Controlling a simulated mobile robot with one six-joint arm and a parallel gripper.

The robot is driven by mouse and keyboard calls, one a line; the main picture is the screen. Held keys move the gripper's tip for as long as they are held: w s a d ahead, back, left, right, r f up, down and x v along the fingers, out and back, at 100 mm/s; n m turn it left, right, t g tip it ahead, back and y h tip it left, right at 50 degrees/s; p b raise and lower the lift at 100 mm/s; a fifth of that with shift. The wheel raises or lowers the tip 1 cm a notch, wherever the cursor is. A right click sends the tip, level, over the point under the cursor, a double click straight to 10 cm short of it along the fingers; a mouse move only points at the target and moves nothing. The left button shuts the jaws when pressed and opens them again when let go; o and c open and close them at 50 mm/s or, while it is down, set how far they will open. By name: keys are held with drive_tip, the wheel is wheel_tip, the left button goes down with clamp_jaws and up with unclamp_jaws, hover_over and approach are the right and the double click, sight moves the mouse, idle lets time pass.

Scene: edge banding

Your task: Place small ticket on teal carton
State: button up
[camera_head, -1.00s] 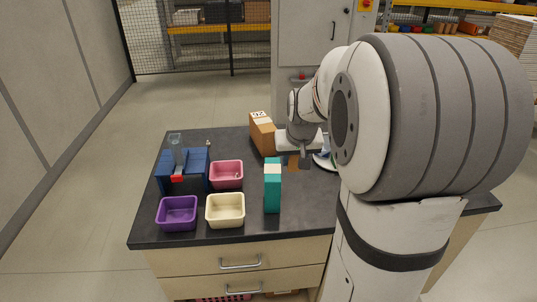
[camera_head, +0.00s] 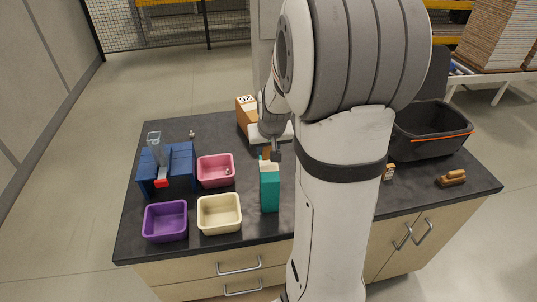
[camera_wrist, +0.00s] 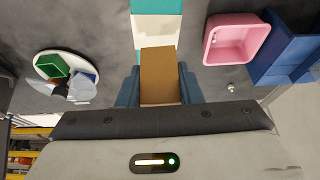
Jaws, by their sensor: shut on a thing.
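My gripper (camera_wrist: 158,92) is shut on a flat brown piece, the small ticket (camera_wrist: 160,75), which sticks out between the blue-grey fingers in the wrist view. The teal carton (camera_head: 270,191) stands upright on the dark counter, with a pale band at its top. In the wrist view the carton (camera_wrist: 157,6) lies straight beyond the ticket, whose far edge overlaps the pale band. In the head view my gripper (camera_head: 273,155) is just behind the carton's top, and the ticket is mostly hidden. I cannot tell whether ticket and carton touch.
A cream bin (camera_head: 219,228), a purple bin (camera_head: 165,236) and a pink bin (camera_head: 216,183) stand left of the carton, near a blue rack (camera_head: 181,160). A brown box (camera_head: 246,118) is behind. A white plate (camera_wrist: 52,66) holds several items. A black crate (camera_head: 432,146) stands right.

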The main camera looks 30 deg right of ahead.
drive_tip(key=shift+s+f, duration=0.15)
drive_tip(key=shift+f, duration=1.4)
drive_tip(key=shift+f, duration=0.2)
drive_tip(key=o, duration=1)
drive_tip(key=shift+r, duration=0.2)
drive_tip(key=v, duration=1.1)
drive_tip(key=s+a+n, duration=0.1)
drive_tip(key=s+a, duration=0.3)
drive_tip(key=s, duration=0.1)
drive_tip(key=s+a+n, duration=0.1)
drive_tip(key=s+a, duration=0.3)
drive_tip(key=s, duration=0.1)
drive_tip(key=s+a+r+n+g+y, duration=0.1)
drive_tip(key=s+a, duration=0.4)
drive_tip(key=shift+s+r+b, duration=0.1)
drive_tip(key=shift+s+b, duration=0.2)
drive_tip(key=shift+s, duration=0.05)
